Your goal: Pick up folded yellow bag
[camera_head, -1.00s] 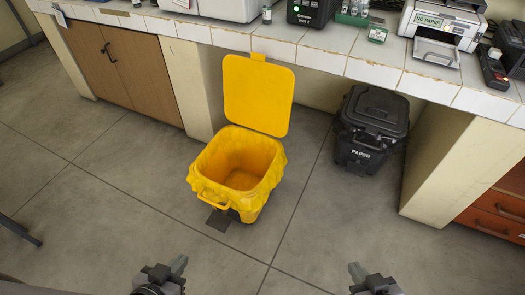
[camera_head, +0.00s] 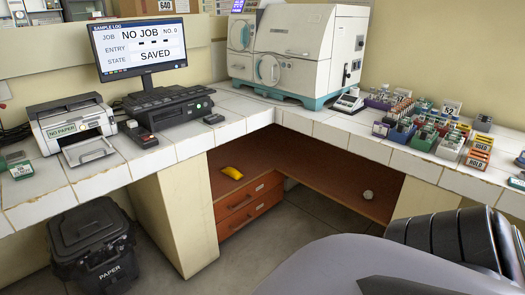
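A small yellow item, which looks like the folded yellow bag (camera_head: 232,173), lies on the brown wooden shelf (camera_head: 262,158) under the counter, above the drawers and near the shelf's left end. It is small in the view, so its folds cannot be made out. Neither of my grippers shows now. Part of my own arm fills the lower right.
The white tiled counter (camera_head: 240,122) overhangs the shelf. Two red-brown drawers (camera_head: 250,204) sit below, beside a cream pillar (camera_head: 178,218). A black paper bin (camera_head: 92,243) stands left. A pale round object (camera_head: 368,195) lies on the shelf's right part.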

